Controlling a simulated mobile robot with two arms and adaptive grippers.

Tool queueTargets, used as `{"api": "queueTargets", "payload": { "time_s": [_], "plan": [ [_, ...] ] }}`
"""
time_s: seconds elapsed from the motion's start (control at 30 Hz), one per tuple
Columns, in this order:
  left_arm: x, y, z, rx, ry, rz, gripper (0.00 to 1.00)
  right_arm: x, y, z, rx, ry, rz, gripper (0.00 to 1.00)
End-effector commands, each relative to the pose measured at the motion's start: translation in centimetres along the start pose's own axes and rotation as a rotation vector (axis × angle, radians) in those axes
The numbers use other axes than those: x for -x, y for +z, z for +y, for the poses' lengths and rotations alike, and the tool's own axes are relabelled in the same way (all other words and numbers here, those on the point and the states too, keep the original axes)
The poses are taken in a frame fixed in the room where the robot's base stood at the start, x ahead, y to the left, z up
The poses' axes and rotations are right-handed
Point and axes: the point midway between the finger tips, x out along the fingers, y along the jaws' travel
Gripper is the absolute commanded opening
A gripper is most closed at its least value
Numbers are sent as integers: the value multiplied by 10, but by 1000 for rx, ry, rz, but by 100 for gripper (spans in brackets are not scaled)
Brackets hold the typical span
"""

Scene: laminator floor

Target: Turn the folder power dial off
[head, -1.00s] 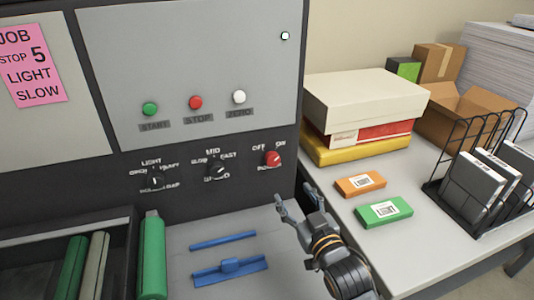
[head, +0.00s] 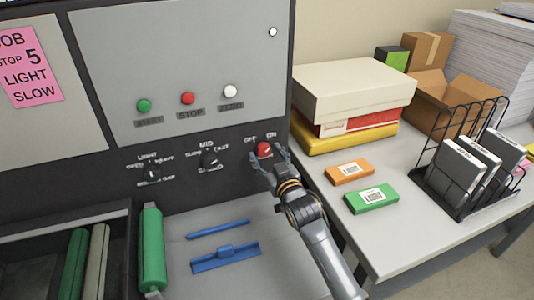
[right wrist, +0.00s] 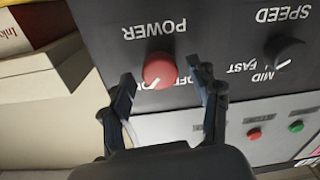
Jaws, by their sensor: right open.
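The folder power dial (head: 264,149) is a round red knob at the right end of the dark control strip, below its OFF and ON labels. In the right wrist view the red dial (right wrist: 160,68) appears upside down with POWER printed beside it. Its white mark points to the lower left there, away from the OFF side and toward ON. My right gripper (head: 267,158) is open, with its fingertips on either side of the dial. In the wrist view its fingers (right wrist: 162,77) flank the dial with visible gaps. My left gripper is out of view.
Black speed (head: 209,159) and light/heavy (head: 152,174) dials sit left on the strip. Green (head: 144,105), red (head: 188,98) and white (head: 230,91) buttons are above. Blue tools (head: 225,257) lie below. The side table holds boxes (head: 350,90) and a wire rack (head: 455,185).

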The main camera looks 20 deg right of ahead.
Motion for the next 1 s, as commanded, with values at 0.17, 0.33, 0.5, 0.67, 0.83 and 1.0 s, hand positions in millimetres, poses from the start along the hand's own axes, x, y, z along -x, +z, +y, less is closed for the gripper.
{"api": "queueTargets", "payload": {
  "time_s": [0.17, 0.33, 0.5, 0.67, 0.83, 1.0],
  "plan": [
    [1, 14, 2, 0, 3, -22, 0, -2, 0, 0, 0, 0, 0, 61],
    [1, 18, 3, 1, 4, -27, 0, -1, 0, 0, 0, 0, 0, 51],
    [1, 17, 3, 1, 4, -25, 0, -1, 0, 0, 0, 0, 0, 16],
    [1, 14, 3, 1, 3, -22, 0, -1, 0, 0, 0, 0, 0, 7],
    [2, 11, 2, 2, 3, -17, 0, -1, 0, 0, 22, 0, -1, 7],
    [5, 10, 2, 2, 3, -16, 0, -1, -1, 0, 90, -1, -4, 7]
  ]
}}
